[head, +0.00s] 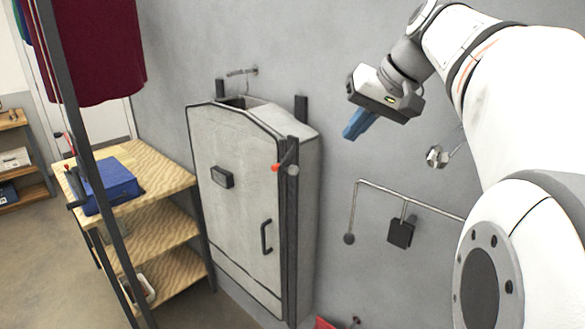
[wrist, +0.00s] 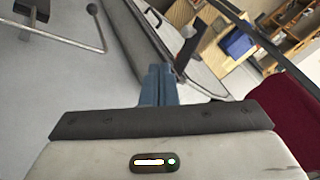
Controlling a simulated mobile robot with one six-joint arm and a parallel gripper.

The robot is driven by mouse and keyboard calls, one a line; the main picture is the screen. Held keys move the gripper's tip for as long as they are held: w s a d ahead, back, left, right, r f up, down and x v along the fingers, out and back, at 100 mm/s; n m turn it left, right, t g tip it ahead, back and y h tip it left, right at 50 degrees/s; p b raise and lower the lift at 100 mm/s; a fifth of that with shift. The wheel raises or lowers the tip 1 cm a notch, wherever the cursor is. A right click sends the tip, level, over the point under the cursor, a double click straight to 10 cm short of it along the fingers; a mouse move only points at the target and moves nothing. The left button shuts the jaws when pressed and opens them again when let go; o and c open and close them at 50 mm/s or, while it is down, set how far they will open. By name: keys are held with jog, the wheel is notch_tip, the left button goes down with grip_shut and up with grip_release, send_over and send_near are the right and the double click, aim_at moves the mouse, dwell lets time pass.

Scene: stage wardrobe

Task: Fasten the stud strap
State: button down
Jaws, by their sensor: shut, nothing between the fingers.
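A tall pale grey locker-like case (head: 234,190) with dark edging stands against the wall in the head view. A dark upright strip (head: 289,225) runs down its right front edge, with a red-tipped piece (head: 277,168) and a round grey knob (head: 293,170) near its top. I cannot tell for sure which part is the stud strap. My gripper (head: 349,135) has blue fingers, shut and empty, in the air right of and above the case. In the wrist view the shut fingers (wrist: 158,70) point toward the case, and a grey knob (wrist: 188,32) shows beyond them.
A bent metal wall rail (head: 385,188) with a dark block (head: 401,233) is right of the case. A wooden shelf unit (head: 150,165) with a blue box (head: 108,184) stands left. A dark rack post (head: 75,110) and maroon garment (head: 95,50) are in front at left.

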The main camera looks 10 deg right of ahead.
jog(key=w+a+f+p, duration=0.2)
jog(key=w+a+f, duration=0.3)
jog(key=a+f, duration=0.2)
jog(key=shift+f+p, duration=0.35)
jog(key=shift+f, duration=0.4)
